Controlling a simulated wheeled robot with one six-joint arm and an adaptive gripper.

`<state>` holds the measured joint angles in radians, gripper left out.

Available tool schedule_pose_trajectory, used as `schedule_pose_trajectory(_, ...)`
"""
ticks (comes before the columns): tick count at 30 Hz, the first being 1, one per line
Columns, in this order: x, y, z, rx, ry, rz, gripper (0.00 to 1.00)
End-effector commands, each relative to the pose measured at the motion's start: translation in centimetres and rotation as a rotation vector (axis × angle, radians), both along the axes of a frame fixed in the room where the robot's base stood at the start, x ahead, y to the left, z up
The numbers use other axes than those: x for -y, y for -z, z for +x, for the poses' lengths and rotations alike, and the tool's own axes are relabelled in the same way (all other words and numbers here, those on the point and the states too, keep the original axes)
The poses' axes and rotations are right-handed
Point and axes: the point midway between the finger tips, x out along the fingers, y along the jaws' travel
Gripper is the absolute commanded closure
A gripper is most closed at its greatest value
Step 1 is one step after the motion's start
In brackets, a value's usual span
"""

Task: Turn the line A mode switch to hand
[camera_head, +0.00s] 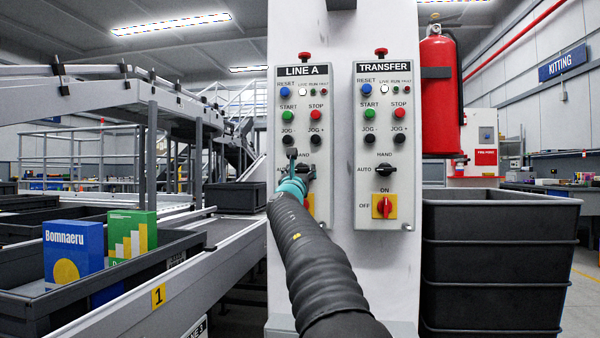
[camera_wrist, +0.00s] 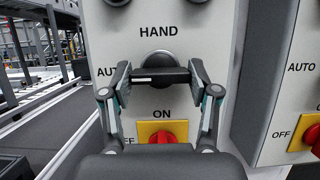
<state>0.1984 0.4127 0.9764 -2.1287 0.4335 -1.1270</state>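The line A mode switch (camera_wrist: 160,76) is a black bar handle on a round dark base, below the label HAND. Its bar lies almost level, with a white mark on its left half toward AUTO. My gripper (camera_wrist: 160,82) is around it, one fingertip at each end of the bar. Both fingertips seem to touch the bar ends; no clear gap shows. In the head view my gripper (camera_head: 301,164) is at the line A panel (camera_head: 285,97) and hides most of the switch.
Below the switch is a red rotary switch on a yellow plate (camera_wrist: 178,128), close to my fingers. Push buttons sit above. The transfer panel (camera_head: 370,215) stands close on the right. A conveyor (camera_head: 220,236) is at left, with dark stacked bins (camera_head: 500,265) at right.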

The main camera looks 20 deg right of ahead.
Motion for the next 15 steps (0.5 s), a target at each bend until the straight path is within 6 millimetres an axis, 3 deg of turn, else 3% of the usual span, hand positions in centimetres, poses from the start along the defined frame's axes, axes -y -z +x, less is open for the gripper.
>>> schedule_pose_trajectory(15,-0.16,-0.05,0.08,0.078,-0.002,0.116,0.74)
